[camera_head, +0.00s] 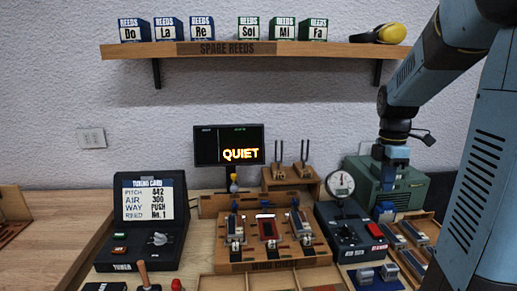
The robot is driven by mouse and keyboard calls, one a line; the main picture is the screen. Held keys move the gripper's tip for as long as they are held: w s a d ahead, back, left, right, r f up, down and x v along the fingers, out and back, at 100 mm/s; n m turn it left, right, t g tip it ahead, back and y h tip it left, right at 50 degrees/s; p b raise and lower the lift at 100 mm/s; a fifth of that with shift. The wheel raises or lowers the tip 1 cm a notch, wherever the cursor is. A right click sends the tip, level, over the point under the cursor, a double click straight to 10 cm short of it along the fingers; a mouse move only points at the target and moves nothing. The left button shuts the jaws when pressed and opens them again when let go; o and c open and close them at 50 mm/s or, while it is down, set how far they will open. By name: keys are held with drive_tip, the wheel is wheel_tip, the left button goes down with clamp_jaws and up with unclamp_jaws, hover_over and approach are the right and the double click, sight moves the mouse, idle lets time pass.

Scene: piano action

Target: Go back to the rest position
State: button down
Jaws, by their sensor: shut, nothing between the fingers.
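My arm reaches in from the right side of the head camera view and bends down at the wrist. My gripper (390,180) points down in front of the green machine (405,190) at the back right of the bench. The gripper is small in the picture, and its fingers look shut with nothing seen between them. I cannot tell whether it touches anything below it. No marked rest position shows in the view.
A wooden reed board (275,262) stands mid-bench, with a display reading QUIET (228,145) behind it. The tuning card case (148,225) is left, a dial gauge unit (345,225) right. A shelf (240,49) above holds several labelled boxes.

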drive_tip(key=s+a+r+m+t, duration=0.3)
drive_tip(key=s+a+m, duration=0.4)
drive_tip(key=s+m, duration=0.1)
drive_tip(key=s+a+r+m+t, duration=0.3)
drive_tip(key=s+a+m, duration=0.4)
drive_tip(key=s+m, duration=0.1)
drive_tip(key=shift+r+m, duration=0.2)
drive_tip(key=shift+m, duration=0.2)
